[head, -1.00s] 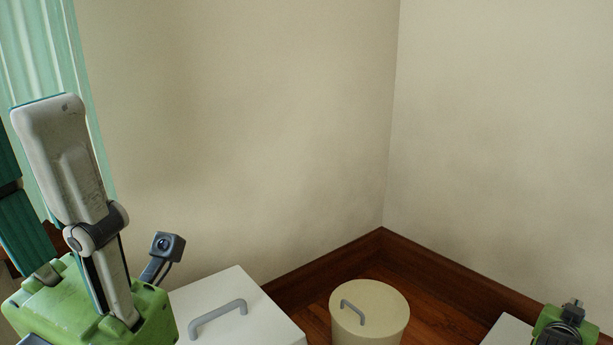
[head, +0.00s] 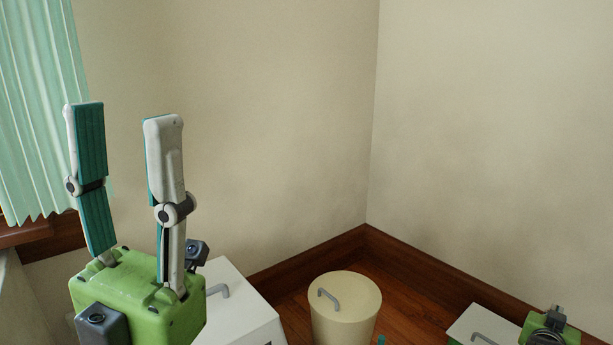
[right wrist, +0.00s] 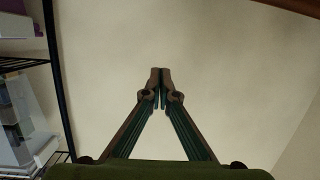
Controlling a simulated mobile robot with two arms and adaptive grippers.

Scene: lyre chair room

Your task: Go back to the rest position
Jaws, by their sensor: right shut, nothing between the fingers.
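My left gripper (head: 124,112) stands upright at the left of the head view, its two teal-padded fingers pointing up and well apart. Nothing is between them. My right gripper (right wrist: 161,72) shows in the right wrist view with its fingertips together and nothing between them. In the head view only a green and dark part of my right arm shows at the lower right; that gripper's fingertips cannot be made out clearly there.
A white box (head: 245,312) with a grey handle is behind my left gripper. A cream round bin (head: 345,302) with a handled lid stands by the corner. Another white box (head: 478,325) is at the right. The right wrist view shows a black shelf (right wrist: 55,75) with plastic containers.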

